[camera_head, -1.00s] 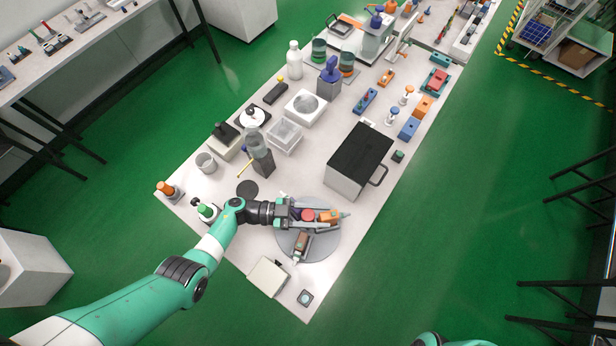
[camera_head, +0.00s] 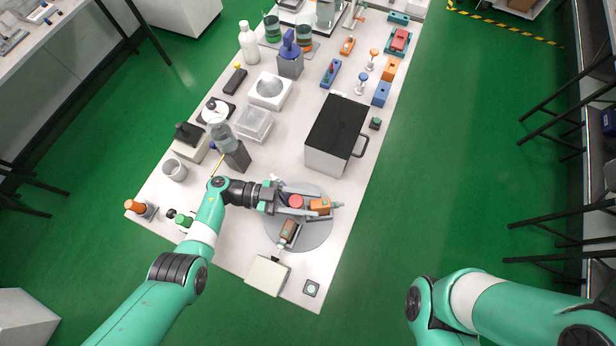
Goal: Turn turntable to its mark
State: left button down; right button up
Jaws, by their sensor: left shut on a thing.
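The turntable (camera_head: 319,236) is a round grey disc near the front end of the white table. On it are a red round piece (camera_head: 296,201), an orange block (camera_head: 320,206) and a brown piece (camera_head: 288,232) near its left front edge. My left gripper (camera_head: 284,197) reaches in from the left over the disc's back left part. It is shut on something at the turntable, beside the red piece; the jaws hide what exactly. I cannot make out a mark on the turntable. My right arm shows at the lower right, but its gripper is out of view.
A bottle on a dark block (camera_head: 234,155) and a cup (camera_head: 175,170) stand to the back left.

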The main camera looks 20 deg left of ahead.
pick_arm(q)
jog(key=shift+r, duration=0.2)
jog(key=shift+c, duration=2)
grip_release()
jog(key=shift+f, duration=0.1)
jog(key=s+a+b, duration=0.1)
jog(key=a+b, duration=0.1)
jog(key=a, duration=0.9)
jog(key=shift+s+a, duration=0.25)
jog(key=shift+s, duration=0.1)
